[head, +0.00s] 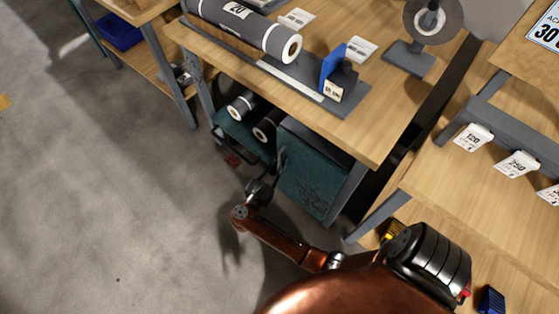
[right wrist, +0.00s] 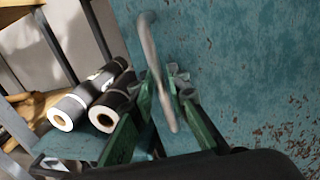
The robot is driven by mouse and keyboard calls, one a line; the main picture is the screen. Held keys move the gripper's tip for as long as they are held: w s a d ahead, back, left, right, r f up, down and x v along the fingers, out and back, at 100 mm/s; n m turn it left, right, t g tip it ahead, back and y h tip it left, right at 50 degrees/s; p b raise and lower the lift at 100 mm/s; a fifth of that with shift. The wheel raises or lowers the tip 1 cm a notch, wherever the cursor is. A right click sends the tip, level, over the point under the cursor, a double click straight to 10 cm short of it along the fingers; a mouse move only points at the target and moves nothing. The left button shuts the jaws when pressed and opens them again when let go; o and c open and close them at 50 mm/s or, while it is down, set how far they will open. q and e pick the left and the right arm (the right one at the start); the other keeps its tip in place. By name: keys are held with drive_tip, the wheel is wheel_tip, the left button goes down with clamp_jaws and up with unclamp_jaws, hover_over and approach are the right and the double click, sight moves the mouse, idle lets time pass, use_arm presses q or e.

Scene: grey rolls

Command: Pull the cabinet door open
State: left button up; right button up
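The teal cabinet door (head: 312,178) stands under the wooden workbench in the head view; its worn teal face (right wrist: 240,65) fills much of the right wrist view. A curved grey handle (right wrist: 148,42) stands out from this face. My right gripper (head: 268,180) is at the left edge of the door. In the right wrist view its green fingers (right wrist: 166,78) lie on either side of the handle, close together, and look shut on it. Whether the door stands slightly ajar is unclear. My left gripper is not in view.
Grey rolls (head: 241,106) lie on a teal shelf left of the door; they also show in the right wrist view (right wrist: 72,105). The workbench (head: 385,125) overhangs the cabinet. Its grey leg (head: 346,194) stands right of the door. The concrete floor (head: 120,200) at left is clear.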

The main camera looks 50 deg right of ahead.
drive_tip(key=shift+d, duration=0.1)
drive_tip(key=shift+c, duration=0.4)
clamp_jaws()
